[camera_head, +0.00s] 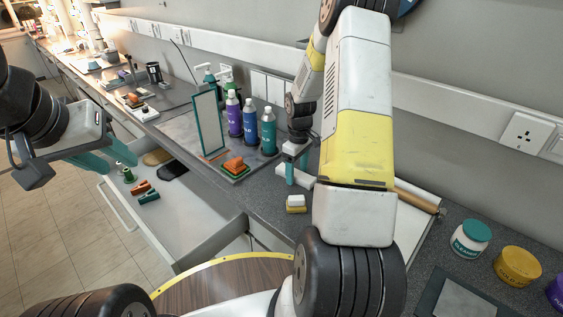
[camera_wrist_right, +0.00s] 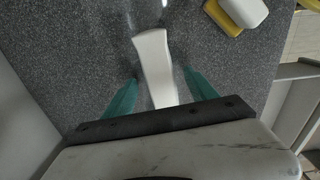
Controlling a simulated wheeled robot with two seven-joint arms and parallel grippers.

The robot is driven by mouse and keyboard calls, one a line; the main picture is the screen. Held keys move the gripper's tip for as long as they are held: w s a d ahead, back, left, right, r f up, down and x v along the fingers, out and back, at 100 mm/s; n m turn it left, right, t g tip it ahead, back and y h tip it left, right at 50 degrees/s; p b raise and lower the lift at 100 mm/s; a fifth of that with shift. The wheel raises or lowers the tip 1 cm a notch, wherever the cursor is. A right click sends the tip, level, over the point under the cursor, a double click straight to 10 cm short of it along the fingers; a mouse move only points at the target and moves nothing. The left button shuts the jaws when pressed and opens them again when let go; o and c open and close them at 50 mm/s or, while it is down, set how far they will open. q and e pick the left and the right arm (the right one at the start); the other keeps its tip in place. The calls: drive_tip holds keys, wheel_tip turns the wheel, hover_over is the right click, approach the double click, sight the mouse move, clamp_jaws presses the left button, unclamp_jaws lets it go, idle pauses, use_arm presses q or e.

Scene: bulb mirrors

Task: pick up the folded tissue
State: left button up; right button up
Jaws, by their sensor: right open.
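The folded tissue, a long flat white strip (camera_wrist_right: 154,62), lies on the grey speckled counter in the right wrist view. In the head view a white piece of it (camera_head: 281,169) shows beside my right gripper. My right gripper (camera_wrist_right: 161,80) is open, with its teal fingertips on either side of the strip; I cannot tell how high they are above the counter. In the head view my right gripper (camera_head: 297,168) is partly hidden by its own arm. My left gripper (camera_head: 107,158) is open and empty over the open drawer's left side.
A yellow and white sponge (camera_head: 296,206) lies near my right gripper. Spray cans (camera_head: 268,131) and a mirror (camera_head: 209,124) stand to the left. The drawer (camera_head: 185,215) is open. Jars (camera_head: 470,239) stand at the right.

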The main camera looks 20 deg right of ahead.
drive_tip(key=c, duration=1.4)
drive_tip(key=shift+r, duration=0.1)
